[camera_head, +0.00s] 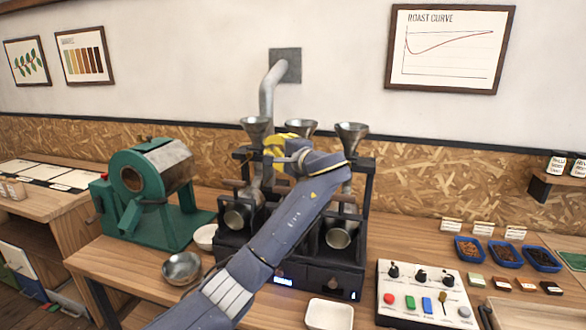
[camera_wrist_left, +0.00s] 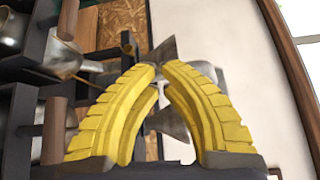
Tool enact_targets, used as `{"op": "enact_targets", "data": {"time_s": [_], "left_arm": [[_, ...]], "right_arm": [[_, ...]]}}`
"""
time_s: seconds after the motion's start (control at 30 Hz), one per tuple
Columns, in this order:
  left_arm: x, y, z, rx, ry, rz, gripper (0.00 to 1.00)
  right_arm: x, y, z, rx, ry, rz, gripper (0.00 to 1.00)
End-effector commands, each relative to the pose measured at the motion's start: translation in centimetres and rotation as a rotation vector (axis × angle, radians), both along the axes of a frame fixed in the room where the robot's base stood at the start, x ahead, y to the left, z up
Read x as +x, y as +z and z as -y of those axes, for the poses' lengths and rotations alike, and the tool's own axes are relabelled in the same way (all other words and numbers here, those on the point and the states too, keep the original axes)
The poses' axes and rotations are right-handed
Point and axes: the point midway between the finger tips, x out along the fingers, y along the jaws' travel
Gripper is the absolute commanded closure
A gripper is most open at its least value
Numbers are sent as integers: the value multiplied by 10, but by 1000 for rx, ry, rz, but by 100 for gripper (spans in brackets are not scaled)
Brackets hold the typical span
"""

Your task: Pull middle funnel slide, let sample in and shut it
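The dark roaster (camera_head: 365,200) carries three metal funnels in a row. The middle funnel (camera_head: 301,126) shows only its upper part; its slide and neck are hidden behind my left arm. The left funnel (camera_head: 256,126) and right funnel (camera_head: 351,132) stand either side. My left gripper (camera_head: 279,147), with yellow fingers, is between the left and middle funnels, just below rim height. In the left wrist view its fingers (camera_wrist_left: 161,70) curve in to tips close together, with grey funnel metal (camera_wrist_left: 172,123) behind them. Whether they hold a slide cannot be seen. My right gripper is out of view.
A green drum machine (camera_head: 150,190) stands left. A metal bowl (camera_head: 182,268) and white tray (camera_head: 329,314) sit in front of the roaster. A control box (camera_head: 424,292) and blue bean trays (camera_head: 505,254) are at right. A pipe (camera_head: 268,92) rises behind the funnels.

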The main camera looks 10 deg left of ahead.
Motion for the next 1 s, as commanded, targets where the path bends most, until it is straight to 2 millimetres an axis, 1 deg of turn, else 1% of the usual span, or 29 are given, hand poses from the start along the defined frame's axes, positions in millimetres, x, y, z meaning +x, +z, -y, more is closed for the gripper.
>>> {"op": "enact_targets", "data": {"time_s": [0.03,0.1,0.2,0.3,0.4,0.5,0.57,0.67,0.77,0.87,0.97,1.0], "left_arm": [[2,14,-24,46,18,37,100],[6,30,-48,100,19,90,100],[12,53,-77,170,-5,173,100],[18,74,-100,238,-58,256,100],[25,92,-119,301,-138,330,100],[30,105,-133,360,-244,387,100],[32,110,-139,390,-320,413,100],[36,111,-145,428,-459,434,100],[36,103,-147,445,-606,430,100],[35,89,-146,443,-755,405,100],[30,68,-142,418,-908,360,100],[27,58,-140,401,-968,338,100]], "right_arm": [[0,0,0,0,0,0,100],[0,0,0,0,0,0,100],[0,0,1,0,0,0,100],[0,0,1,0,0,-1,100],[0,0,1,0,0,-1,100],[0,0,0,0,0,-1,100],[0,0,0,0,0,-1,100],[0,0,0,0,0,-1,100],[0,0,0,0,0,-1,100],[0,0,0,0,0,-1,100],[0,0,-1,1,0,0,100],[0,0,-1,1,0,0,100]]}}
